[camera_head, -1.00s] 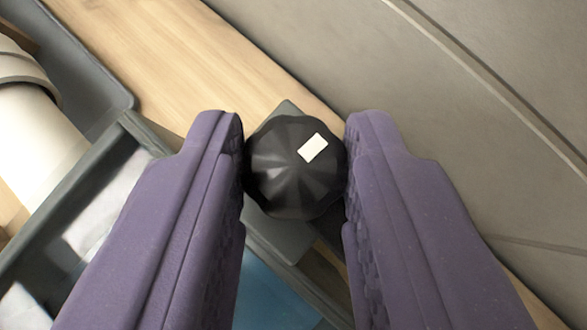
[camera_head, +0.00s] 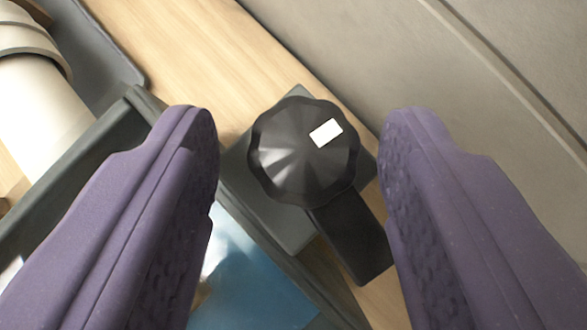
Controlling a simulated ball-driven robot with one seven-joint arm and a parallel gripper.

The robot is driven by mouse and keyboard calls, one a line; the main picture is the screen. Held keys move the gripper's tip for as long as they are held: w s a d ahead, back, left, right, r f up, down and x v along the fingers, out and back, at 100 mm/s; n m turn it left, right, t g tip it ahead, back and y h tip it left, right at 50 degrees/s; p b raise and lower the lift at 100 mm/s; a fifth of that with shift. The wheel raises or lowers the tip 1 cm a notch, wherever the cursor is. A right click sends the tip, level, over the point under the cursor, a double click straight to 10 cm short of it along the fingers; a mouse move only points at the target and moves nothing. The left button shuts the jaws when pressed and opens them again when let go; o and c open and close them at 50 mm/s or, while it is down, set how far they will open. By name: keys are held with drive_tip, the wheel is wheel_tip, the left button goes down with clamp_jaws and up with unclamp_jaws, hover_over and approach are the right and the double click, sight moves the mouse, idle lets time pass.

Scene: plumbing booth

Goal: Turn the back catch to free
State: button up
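The back catch is a black scalloped knob (camera_head: 290,165) with a white mark on its top, in the middle of the head camera view. A dark flat arm (camera_head: 352,240) extends from under the knob toward the lower right, over the wooden surface. The knob sits on a grey plate (camera_head: 290,225) at the corner of a dark frame. My gripper (camera_head: 300,125) is open, with one purple finger on each side of the knob. There is a gap between the knob and each finger, and nothing is held.
The dark frame (camera_head: 70,175) surrounds a glossy blue panel (camera_head: 245,285) at the lower middle. A cream pipe (camera_head: 40,110) and a grey tray (camera_head: 105,60) are at the upper left. A grey wall (camera_head: 430,80) rises close on the right beyond the wooden worktop (camera_head: 190,50).

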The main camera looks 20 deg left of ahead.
drive_tip(key=shift+w, duration=0.1)
drive_tip(key=shift+d+r, duration=0.1)
drive_tip(key=shift+r, duration=0.15)
drive_tip(key=p+v, duration=0.2)
drive_tip(key=v, duration=0.5)
drive_tip(key=shift+s+d, duration=0.1)
drive_tip(key=shift+s, duration=0.25)
